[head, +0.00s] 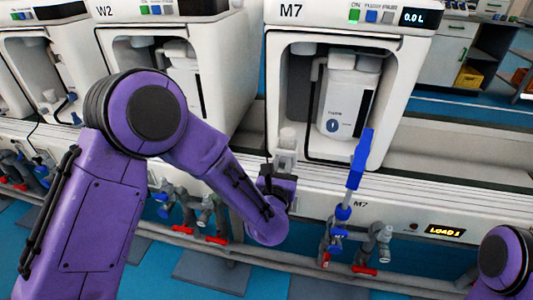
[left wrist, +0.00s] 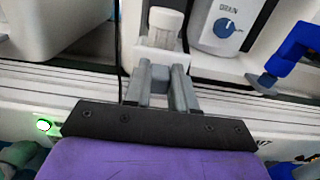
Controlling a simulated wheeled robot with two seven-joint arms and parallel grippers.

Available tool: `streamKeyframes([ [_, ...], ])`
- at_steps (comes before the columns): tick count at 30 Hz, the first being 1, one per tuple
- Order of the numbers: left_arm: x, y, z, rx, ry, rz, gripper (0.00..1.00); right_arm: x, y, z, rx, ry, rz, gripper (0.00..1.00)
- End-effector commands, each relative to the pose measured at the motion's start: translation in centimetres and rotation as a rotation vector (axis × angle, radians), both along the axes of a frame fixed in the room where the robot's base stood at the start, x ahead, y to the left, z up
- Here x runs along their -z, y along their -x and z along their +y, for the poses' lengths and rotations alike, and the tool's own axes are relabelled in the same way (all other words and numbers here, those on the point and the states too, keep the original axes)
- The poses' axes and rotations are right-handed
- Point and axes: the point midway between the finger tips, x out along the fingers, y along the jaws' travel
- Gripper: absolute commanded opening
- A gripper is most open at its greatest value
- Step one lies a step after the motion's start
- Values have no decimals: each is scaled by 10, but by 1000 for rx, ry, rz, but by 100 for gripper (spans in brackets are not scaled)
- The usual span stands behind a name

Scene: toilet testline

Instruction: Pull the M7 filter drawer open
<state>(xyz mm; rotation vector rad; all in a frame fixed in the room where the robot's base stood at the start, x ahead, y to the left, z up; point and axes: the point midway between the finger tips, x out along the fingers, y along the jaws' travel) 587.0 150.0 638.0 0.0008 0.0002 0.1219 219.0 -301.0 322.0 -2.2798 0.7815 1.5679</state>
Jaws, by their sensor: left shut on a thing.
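The M7 unit (head: 345,50) is the white machine with the "M7" label, right of centre in the head view. A small white filter cylinder (head: 287,138) stands at the lower left of its opening. It shows close up at the top of the left wrist view (left wrist: 165,25), on a pale block (left wrist: 158,58) that looks like the front of the filter drawer. My left gripper (head: 283,168) points at it from the front, and its grey fingers (left wrist: 161,85) are shut on that block. How far out the drawer sits is hard to tell. My right gripper is out of view.
A blue lever (head: 358,160) rises right of my gripper, before the M7 opening. Valves with red handles (head: 365,269) hang below the ledge. The W2 unit (head: 170,50) stands to the left. A "LOAD" display (head: 445,231) is at lower right.

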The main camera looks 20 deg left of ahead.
Motion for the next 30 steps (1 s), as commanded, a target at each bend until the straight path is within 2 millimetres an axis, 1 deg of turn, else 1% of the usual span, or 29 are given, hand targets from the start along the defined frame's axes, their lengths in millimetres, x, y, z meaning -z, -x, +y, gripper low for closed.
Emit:
streamKeyframes([
  [9, 0, 2, -3, 1, 0, 0, 0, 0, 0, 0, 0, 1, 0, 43],
  [10, 0, 2, -2, 1, 0, 0, 32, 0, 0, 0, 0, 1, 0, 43],
  [12, 0, 2, -2, 1, 0, 0, 51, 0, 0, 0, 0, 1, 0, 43],
  [20, 0, 2, -2, 1, 0, 0, 51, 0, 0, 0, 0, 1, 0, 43],
  [23, -1, 9, -3, 1, 1, 0, 51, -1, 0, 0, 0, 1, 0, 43],
  [26, -1, 29, -6, 4, 1, 1, 51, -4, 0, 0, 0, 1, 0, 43],
  [30, -1, 63, -10, 4, -1, 2, 51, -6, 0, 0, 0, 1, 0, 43],
])
